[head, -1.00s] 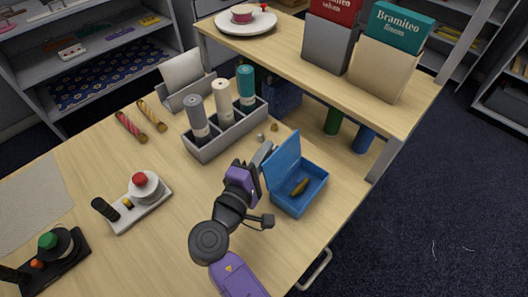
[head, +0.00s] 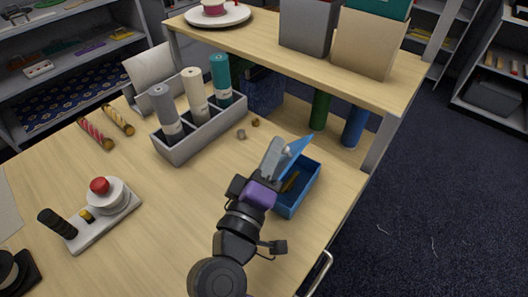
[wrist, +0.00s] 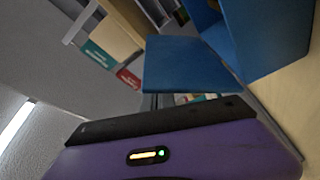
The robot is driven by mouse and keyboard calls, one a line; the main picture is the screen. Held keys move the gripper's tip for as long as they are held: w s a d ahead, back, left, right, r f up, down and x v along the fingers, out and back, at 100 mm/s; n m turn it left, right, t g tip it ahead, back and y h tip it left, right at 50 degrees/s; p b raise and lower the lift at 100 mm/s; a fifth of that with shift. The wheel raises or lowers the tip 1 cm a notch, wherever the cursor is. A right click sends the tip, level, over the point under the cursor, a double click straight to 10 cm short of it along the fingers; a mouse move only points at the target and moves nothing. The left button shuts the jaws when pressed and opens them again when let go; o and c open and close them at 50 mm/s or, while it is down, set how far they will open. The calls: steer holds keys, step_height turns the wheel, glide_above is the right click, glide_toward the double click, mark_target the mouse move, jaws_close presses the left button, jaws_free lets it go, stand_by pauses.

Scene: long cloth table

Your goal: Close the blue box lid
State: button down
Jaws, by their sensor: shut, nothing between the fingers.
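The blue box (head: 301,190) stands near the right edge of the table, with a small yellow-brown item (head: 289,182) inside it, partly hidden by my arm. Its hinged blue lid (head: 296,149) is tilted over the box, partway down, with a gap between lid and box. My gripper (head: 275,156) is shut and empty at the left, outer face of the lid, close to it or touching; I cannot tell which. In the wrist view the lid (wrist: 185,62) is just ahead of the gripper and the box (wrist: 268,35) is at the upper right.
A grey divided holder (head: 200,135) with three rolls stands left of the box. Small bits (head: 248,128) lie behind the gripper. A raised shelf (head: 300,68) with its post (head: 378,145) is behind and right. A red-button device (head: 105,205) sits at left.

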steer(key=shift+s+d+f+b, duration=0.25)
steer(key=shift+s+d+f, duration=0.1)
steer(key=shift+d, duration=0.2)
steer(key=shift+s+d+f+b, duration=0.25)
steer(key=shift+s+d, duration=0.1)
steer(key=shift+d, duration=0.2)
steer(key=shift+s+d+f+b, duration=0.55)
steer(key=shift+d+f+b, duration=0.1)
steer(key=shift+d+f, duration=0.1)
steer(key=shift+d, duration=0.1)
